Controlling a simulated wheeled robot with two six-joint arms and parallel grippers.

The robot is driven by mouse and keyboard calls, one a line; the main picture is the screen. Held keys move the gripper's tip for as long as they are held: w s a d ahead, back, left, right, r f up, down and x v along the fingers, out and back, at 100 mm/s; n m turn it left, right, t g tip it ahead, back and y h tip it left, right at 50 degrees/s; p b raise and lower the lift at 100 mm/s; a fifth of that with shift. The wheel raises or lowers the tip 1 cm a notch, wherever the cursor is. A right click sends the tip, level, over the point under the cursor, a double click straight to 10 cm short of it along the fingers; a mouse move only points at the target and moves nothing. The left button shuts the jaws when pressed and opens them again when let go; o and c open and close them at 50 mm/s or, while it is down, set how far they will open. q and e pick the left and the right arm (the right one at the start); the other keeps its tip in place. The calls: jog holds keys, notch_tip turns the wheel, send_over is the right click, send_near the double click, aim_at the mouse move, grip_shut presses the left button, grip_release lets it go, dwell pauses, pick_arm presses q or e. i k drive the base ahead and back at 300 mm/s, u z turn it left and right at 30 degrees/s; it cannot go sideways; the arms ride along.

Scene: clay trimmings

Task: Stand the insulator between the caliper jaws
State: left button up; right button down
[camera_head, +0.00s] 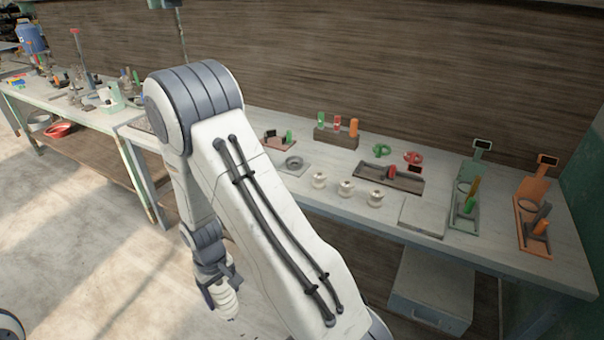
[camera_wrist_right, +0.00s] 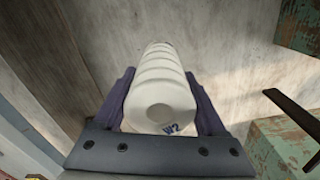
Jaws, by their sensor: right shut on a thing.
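The insulator (camera_wrist_right: 162,88) is a white ribbed cylinder marked W2 on its near end, held between the two dark fingers of my right gripper (camera_wrist_right: 160,100) in the wrist view. In the head view my right gripper (camera_head: 216,283) hangs low, in front of the bench and over the floor, and the insulator (camera_head: 226,303) shows white beneath it. A dark grey tray-like fixture (camera_head: 352,172) with a red part and a small black display lies on the bench; I cannot tell whether it holds the caliper jaws. My left gripper is not in view.
The bench (camera_head: 475,250) carries three small cream-coloured round pieces (camera_head: 345,188), a flat grey plate (camera_head: 422,216), a green stand (camera_head: 465,215) and an orange stand (camera_head: 533,235). A rack (camera_head: 335,138) stands at the back. Another bench (camera_head: 110,120) is at the left.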

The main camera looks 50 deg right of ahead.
aim_at(371, 174)
jog(key=u, duration=0.35)
jog(key=i, duration=0.85)
jog(key=z, duration=2.2)
